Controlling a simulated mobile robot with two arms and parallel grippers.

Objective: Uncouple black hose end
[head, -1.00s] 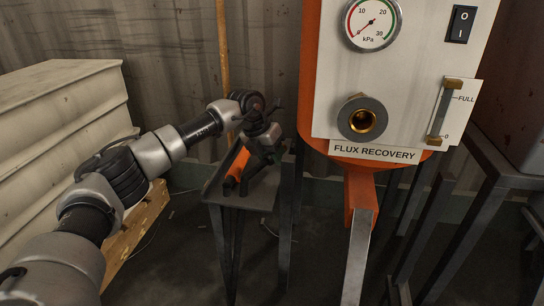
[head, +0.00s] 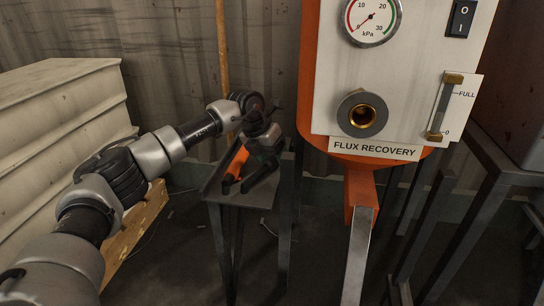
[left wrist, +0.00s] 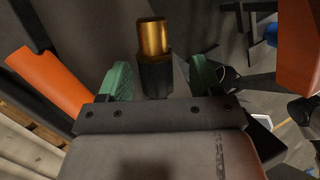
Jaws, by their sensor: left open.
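The black hose end (left wrist: 155,76) with its brass tip (left wrist: 153,38) shows in the left wrist view. It appears between the two green-padded fingers of my left gripper (left wrist: 158,80), with a gap on both sides. In the head view my left gripper (head: 264,163) is low over a small dark stand (head: 240,196), and the hose end cannot be made out there. The brass port (head: 362,115) in a grey ring on the front of the flux recovery unit (head: 330,60) is open, with nothing in it. My right gripper is in neither current view.
An orange object (head: 236,164) lies on the stand, left of my left gripper. A large pale box (head: 60,120) stands at the left. A dark metal frame (head: 450,215) stands at the right. Floor shows around the stand's legs.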

